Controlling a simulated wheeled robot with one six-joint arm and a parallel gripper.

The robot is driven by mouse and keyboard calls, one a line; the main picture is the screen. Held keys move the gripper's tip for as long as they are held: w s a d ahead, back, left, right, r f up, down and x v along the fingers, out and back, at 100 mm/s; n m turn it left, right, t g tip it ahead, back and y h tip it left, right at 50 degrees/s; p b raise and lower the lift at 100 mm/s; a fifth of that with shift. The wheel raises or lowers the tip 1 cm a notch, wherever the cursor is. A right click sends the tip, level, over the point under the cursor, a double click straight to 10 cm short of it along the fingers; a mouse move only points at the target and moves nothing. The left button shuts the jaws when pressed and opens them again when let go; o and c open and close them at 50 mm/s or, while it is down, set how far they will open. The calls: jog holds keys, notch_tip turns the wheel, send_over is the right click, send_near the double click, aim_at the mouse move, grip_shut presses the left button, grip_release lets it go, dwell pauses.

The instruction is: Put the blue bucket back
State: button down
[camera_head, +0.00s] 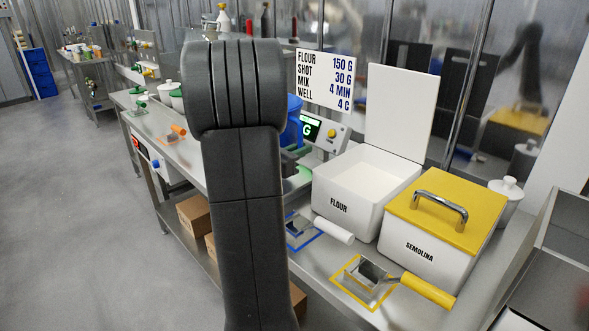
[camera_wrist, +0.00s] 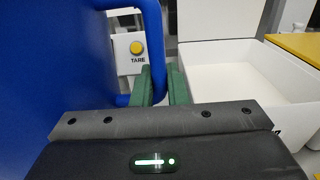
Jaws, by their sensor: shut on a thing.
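The blue bucket (camera_wrist: 60,70) fills the left side of the wrist view, with its blue handle (camera_wrist: 154,40) running down on its right side. My gripper (camera_wrist: 160,86) has two green fingers, closed around the lower part of that handle. In the head view the bucket (camera_head: 292,121) shows only partly, upright behind my dark arm and in front of the recipe sign. My arm hides most of it and my gripper there. I cannot tell whether the bucket's base touches anything.
A scale display (camera_head: 325,132) with a yellow button stands beside the bucket. The open white flour bin (camera_head: 345,205) and the yellow-lidded semolina bin (camera_head: 425,245) are to the right. A white-handled scoop (camera_head: 333,230) and a yellow-handled scoop (camera_head: 428,290) lie in front. Cardboard boxes (camera_head: 194,215) are below.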

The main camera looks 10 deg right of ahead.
jog(key=shift+f, duration=2.85)
jog(key=shift+f, duration=0.2)
jog(key=c, duration=1.4)
grip_release()
jog(key=shift+c, duration=0.2)
jog(key=shift+r, duration=0.2)
jog(key=b+v, duration=0.1)
jog(key=v, duration=1.1)
